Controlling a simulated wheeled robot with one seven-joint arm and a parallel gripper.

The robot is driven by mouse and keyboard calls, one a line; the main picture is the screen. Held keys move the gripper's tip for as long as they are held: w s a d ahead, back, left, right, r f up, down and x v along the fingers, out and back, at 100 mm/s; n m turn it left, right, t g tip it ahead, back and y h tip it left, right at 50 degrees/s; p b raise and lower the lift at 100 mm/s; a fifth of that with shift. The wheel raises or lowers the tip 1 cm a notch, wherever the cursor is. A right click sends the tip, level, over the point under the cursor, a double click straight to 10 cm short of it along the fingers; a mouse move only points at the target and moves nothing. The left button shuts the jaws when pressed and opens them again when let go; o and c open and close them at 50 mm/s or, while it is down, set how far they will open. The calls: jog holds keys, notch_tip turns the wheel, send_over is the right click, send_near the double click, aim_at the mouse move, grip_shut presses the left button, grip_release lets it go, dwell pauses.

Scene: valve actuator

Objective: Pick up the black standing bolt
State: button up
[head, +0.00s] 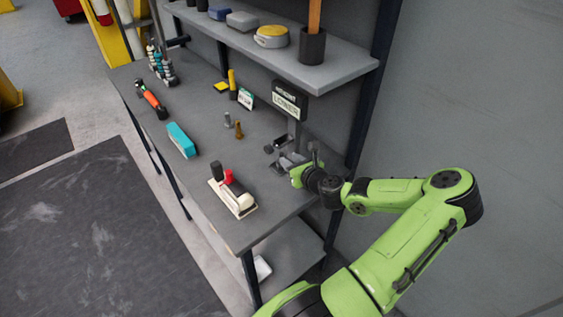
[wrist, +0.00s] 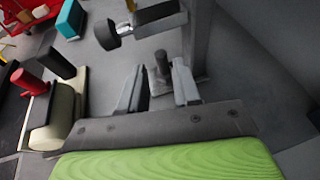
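A dark upright bolt (wrist: 162,65) stands on the grey bench near the foot of a grey post in the wrist view. My gripper (wrist: 158,77) is open. Its two grey fingers point towards the bolt, one to each side of it in the picture, with visible gaps. I cannot tell whether the bolt is between the fingertips or just beyond them. In the head view my gripper (head: 287,161) is low over the bench's right end, beside the sign post. I cannot make out the black bolt there.
The sign post (wrist: 198,35) with a grey arm and black knob (wrist: 107,36) stands close to the fingers. A cream device with a red knob (head: 232,196) lies nearby. A grey bolt (head: 227,120), a brass bolt (head: 239,131) and a teal box (head: 181,141) stand farther along the bench.

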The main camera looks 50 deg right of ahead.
aim_at(283, 155)
jog(key=x, duration=0.7)
jog(key=shift+f+b, duration=0.2)
jog(key=shift+b, duration=0.2)
jog(key=shift+r, duration=0.1)
grip_shut()
